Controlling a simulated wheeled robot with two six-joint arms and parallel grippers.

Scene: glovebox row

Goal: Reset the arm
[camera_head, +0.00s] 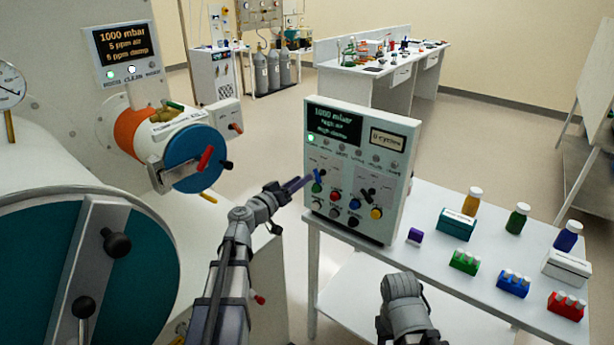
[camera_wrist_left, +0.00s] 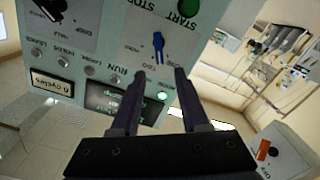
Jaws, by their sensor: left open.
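My left arm (camera_head: 233,250) reaches forward from the bottom of the head view. My left gripper (camera_head: 300,184) is at the left side of the control panel (camera_head: 345,137), close to a blue selector knob (camera_head: 318,175). In the left wrist view my left gripper (camera_wrist_left: 160,74) is open and empty, with its two fingers pointing at the blue knob (camera_wrist_left: 158,46). The knob lies just beyond the fingertips; I cannot tell whether they touch it. My right arm (camera_head: 404,308) shows at the bottom, but its gripper is not visible.
The panel stands on a white table (camera_head: 425,262) with bottles, boxes and coloured vial racks (camera_head: 513,283) on the right. The glovebox, with a large teal door (camera_head: 35,270) and a smaller blue port (camera_head: 195,158), fills the left. Open floor (camera_head: 465,145) lies behind the table.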

